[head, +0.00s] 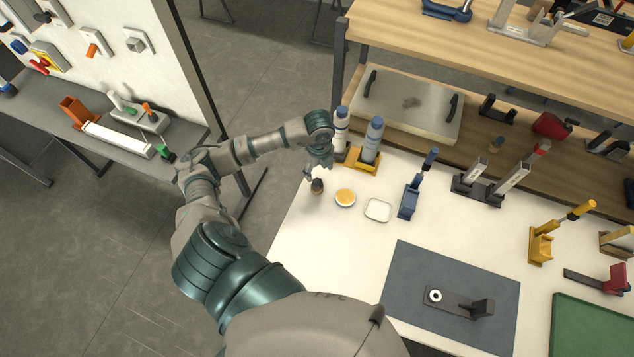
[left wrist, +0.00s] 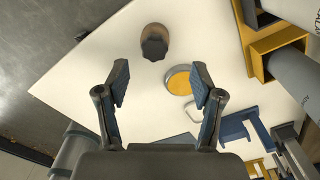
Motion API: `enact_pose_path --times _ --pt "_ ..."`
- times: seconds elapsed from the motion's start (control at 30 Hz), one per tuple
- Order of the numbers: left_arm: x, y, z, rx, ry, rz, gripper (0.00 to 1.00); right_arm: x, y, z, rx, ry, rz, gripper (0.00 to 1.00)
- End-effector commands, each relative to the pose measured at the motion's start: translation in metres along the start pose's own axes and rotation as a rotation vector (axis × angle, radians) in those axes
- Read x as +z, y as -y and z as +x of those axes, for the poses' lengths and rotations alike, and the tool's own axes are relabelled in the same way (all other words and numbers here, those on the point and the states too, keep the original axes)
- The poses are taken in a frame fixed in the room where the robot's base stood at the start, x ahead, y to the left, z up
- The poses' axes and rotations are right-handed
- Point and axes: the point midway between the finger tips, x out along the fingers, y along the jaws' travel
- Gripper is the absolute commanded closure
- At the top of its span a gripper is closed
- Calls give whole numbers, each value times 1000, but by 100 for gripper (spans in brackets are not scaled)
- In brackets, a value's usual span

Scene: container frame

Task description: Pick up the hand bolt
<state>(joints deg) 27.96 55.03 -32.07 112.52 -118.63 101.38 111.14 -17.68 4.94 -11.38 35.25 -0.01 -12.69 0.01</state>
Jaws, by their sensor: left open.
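The hand bolt, which I take to be the small dark knob with a brown body (head: 317,186), stands near the left edge of the white table (head: 300,240). It also shows in the left wrist view (left wrist: 154,42), upper middle, beyond the fingertips and between their lines. My left gripper (head: 318,168) is open and empty, just above and behind the bolt in the head view. Its two fingers are spread in the left wrist view (left wrist: 160,80), with nothing between them. My right gripper is not in view.
A round dish with a yellow top (head: 345,197) and a white square dish (head: 378,210) sit right of the bolt. A yellow holder (head: 363,166) with grey-blue cylinders stands close behind. A blue stand (head: 408,200) and a grey mat (head: 405,290) lie farther right.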

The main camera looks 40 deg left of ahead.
Motion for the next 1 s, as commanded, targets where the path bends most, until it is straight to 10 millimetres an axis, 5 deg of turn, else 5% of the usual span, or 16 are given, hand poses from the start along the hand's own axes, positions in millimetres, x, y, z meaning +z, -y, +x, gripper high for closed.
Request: enact_pose_path --times 0.5,0.77,0.87,1.0 --pt "-1 -8 59 0 0 -1 33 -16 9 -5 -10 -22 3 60" --pt "0 -8 64 -1 0 0 33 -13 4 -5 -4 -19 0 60" --pt "0 -8 64 -1 0 0 51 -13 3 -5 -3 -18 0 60" --pt "0 -8 64 -1 0 0 86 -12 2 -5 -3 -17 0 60"
